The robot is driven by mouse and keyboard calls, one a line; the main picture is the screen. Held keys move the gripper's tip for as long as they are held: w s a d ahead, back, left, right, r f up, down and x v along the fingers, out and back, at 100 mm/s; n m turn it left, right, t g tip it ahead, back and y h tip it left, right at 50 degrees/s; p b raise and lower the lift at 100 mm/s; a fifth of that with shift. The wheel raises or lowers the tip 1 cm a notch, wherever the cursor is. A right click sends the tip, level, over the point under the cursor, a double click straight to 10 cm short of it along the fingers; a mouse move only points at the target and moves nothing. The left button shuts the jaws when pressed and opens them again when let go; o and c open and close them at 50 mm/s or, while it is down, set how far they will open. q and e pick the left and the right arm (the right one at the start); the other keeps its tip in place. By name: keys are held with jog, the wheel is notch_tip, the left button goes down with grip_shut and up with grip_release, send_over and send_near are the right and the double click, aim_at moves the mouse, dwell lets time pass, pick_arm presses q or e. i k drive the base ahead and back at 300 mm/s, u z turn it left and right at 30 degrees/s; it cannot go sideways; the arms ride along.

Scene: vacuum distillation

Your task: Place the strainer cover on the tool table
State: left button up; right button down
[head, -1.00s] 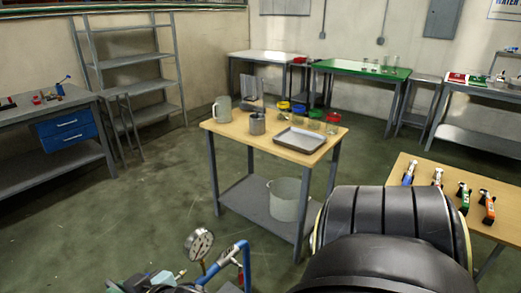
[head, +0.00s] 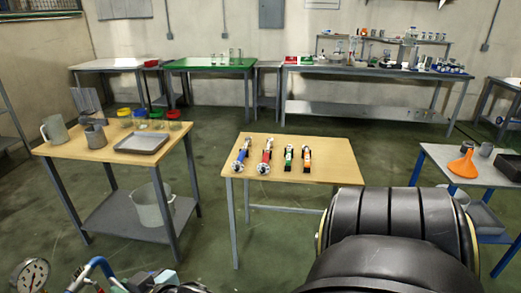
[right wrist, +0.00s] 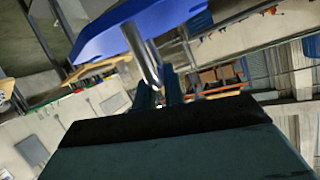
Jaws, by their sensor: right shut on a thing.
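The tool table (head: 292,176) is a small wooden-topped table in the middle of the head view. My right gripper (right wrist: 160,95) shows in the right wrist view with its teal fingers closed on a shiny metal part. That part joins a blue piece (right wrist: 110,37), which I take to be the strainer cover. It appears held in the air, clear of any table. In the head view my black right arm hides much of the lower right, including part of the tool table's right side. My left gripper is not recognisable in either view.
Another wooden table (head: 85,150) with jugs and a tray (head: 142,142) stands left. A gauge (head: 30,274) and blue pipe (head: 92,268) are at lower left. An orange funnel (head: 464,163) is right.

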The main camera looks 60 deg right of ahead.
aim_at(334, 154)
jog(key=z, duration=0.5)
jog(key=k, duration=0.7)
jog(key=z, duration=1)
jog(key=i, duration=0.8)
jog(key=z, duration=0.8)
jog(key=i, duration=2)
jog(key=u, duration=0.35)
